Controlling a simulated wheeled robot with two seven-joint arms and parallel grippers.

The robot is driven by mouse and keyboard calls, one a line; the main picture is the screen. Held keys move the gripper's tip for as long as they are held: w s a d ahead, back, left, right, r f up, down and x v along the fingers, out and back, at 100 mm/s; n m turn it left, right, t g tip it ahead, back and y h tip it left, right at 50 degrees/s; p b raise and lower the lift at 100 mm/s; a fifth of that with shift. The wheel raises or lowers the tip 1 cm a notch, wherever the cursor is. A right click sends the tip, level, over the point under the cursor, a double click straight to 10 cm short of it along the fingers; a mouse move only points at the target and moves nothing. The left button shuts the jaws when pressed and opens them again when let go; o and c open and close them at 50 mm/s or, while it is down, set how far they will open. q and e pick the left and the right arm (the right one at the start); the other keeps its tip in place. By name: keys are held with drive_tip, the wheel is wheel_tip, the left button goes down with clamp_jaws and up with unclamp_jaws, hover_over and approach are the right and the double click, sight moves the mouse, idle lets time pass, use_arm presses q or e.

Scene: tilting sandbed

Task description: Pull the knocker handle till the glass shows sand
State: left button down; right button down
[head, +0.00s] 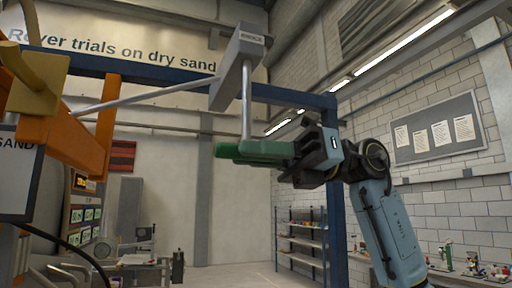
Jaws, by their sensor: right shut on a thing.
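The green knocker handle (240,151) hangs at the end of a thin metal rod, below a grey labelled box (236,65) on the blue beam. My right gripper (298,160) is shut on the right end of the green handle, and its dark fingers hide that end. A second metal rod runs left from the box towards an orange frame (65,135) with a yellow-tan part (38,85). I cannot make out the glass or any sand. My left gripper is not in view.
A blue frame post (335,215) stands just behind my right gripper. A sign reading SAND (18,170) is at the left edge. Blue shelves (302,240) and a bench with small models (475,265) stand farther back. The air below the handle looks clear.

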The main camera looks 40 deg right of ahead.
drive_tip(key=shift+f, duration=0.9)
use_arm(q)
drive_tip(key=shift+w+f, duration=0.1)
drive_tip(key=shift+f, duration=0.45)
use_arm(e)
drive_tip(key=shift+a, duration=0.1)
drive_tip(key=c, duration=1.3)
unclamp_jaws()
drive_tip(key=shift+r, duration=0.1)
use_arm(q)
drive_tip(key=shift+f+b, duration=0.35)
drive_tip(key=shift+b, duration=0.2)
use_arm(e)
drive_tip(key=v, duration=1.3)
drive_tip(key=shift+d, duration=0.35)
